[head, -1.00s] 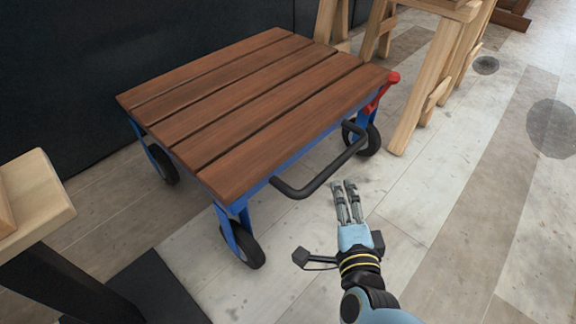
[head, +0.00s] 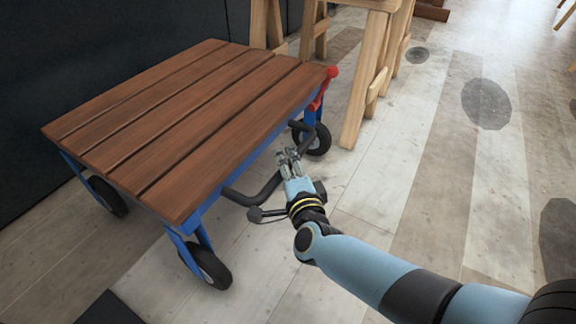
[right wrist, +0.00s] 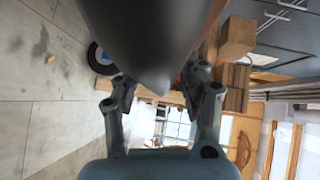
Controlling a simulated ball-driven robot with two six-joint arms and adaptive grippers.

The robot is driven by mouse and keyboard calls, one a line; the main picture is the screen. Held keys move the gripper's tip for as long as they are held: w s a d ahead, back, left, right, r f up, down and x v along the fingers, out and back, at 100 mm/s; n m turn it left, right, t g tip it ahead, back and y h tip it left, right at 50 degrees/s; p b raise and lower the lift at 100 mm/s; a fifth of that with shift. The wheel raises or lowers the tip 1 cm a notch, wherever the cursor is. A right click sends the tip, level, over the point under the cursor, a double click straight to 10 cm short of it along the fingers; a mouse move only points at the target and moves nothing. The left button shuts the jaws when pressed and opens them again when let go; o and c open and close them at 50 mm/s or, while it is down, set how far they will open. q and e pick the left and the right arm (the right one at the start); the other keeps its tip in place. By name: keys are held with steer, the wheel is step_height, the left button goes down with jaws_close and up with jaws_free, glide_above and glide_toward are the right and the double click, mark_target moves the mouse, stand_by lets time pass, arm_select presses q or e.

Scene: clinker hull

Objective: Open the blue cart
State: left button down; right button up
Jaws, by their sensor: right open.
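The blue cart (head: 205,214) has a brown wooden plank top (head: 185,120) and black wheels, and stands on the floor at the left of the head view. A black bar handle (head: 262,193) juts from its near right side. A red lever (head: 325,86) sits at its right corner. My right gripper (head: 288,156) is open at the handle, its fingers over the bar's middle. In the right wrist view the dark handle (right wrist: 148,35) looms large between the open fingers (right wrist: 160,85); I cannot tell whether they touch it. My left gripper is out of view.
Wooden trestles (head: 375,75) stand behind the cart's right corner. A dark wall (head: 80,60) runs along the cart's far left side. The plank floor (head: 430,170) to the right is clear, with dark round patches on it.

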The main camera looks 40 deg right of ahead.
jaws_close()
stand_by(0.3)
steer(key=shift+s, duration=0.1)
